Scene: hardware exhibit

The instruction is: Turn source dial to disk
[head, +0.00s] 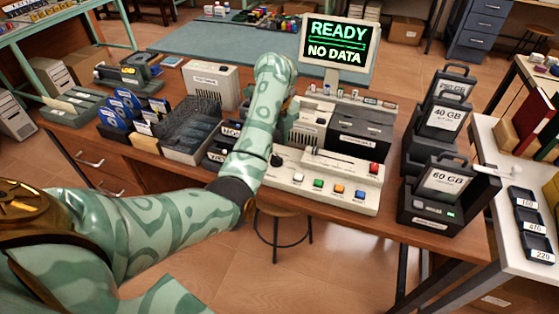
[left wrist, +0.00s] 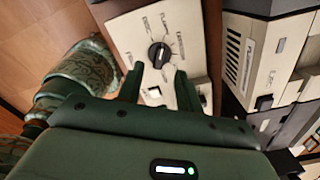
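The source dial (left wrist: 158,55) is a round black knob on a beige panel (left wrist: 128,32) in the left wrist view. Small labels ring it; one at the upper left seems to read DISK. I cannot tell surely which label the knob points to. The two dark green fingers of my left gripper (left wrist: 160,84) are apart, with the knob just past their tips and nothing between them. My right gripper is not in view.
A monitor (head: 338,45) reads READY, NO DATA. A beige console (head: 325,185) with coloured buttons stands at the bench front. A beige drive unit (left wrist: 245,55) stands close right of the dial panel.

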